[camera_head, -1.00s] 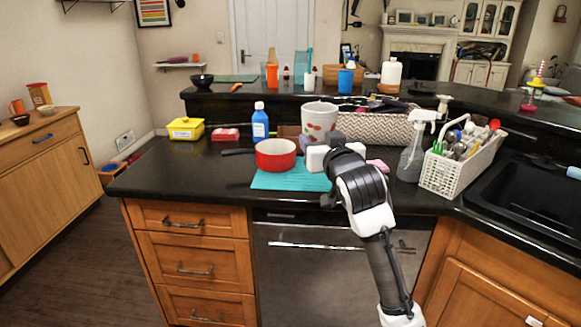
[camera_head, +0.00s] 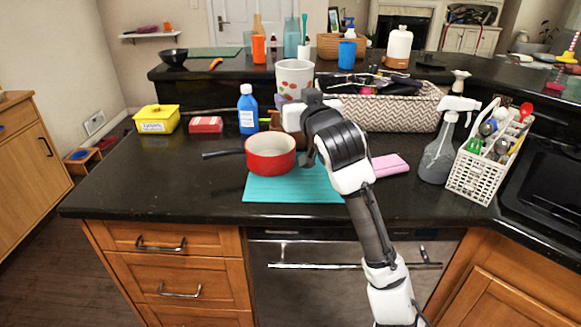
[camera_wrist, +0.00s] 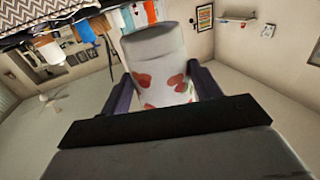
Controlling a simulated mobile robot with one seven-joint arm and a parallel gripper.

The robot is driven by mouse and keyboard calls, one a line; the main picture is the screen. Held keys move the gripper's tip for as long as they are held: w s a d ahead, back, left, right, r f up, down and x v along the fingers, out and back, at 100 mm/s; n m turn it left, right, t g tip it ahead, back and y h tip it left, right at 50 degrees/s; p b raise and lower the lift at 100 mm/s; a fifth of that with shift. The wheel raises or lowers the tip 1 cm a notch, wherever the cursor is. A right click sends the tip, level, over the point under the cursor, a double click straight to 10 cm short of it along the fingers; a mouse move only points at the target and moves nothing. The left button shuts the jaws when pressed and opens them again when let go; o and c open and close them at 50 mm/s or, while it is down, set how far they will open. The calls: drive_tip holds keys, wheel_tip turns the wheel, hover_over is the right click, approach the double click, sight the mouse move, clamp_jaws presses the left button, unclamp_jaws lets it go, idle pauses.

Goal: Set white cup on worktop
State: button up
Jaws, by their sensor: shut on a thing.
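The white cup (camera_head: 294,78) with red fruit prints is held by my gripper (camera_head: 291,104), above the black worktop (camera_head: 140,180). In the wrist view the white cup (camera_wrist: 158,65) sits between the two dark fingers of my gripper (camera_wrist: 164,88). That view is rolled over, so the room appears upside down. The cup looks upright there. I cannot tell its exact height over the worktop.
A red pot (camera_head: 270,156) stands on a teal mat (camera_head: 290,190). A blue bottle (camera_head: 247,110), yellow box (camera_head: 157,119) and red box (camera_head: 206,125) stand to its left. A patterned basket (camera_head: 385,108), pink sponge (camera_head: 390,165), spray bottle (camera_head: 439,155) and white caddy (camera_head: 480,172) are to the right. The left front worktop is clear.

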wheel_tip(320, 180, down, 19)
drive_tip(key=shift+d+r+p, duration=0.1)
drive_tip(key=shift+p, duration=0.7)
drive_tip(key=shift+f, duration=0.45)
drive_tip(key=shift+f, duration=0.25)
drive_tip(key=o, duration=1.2)
drive_tip(key=shift+r, duration=0.15)
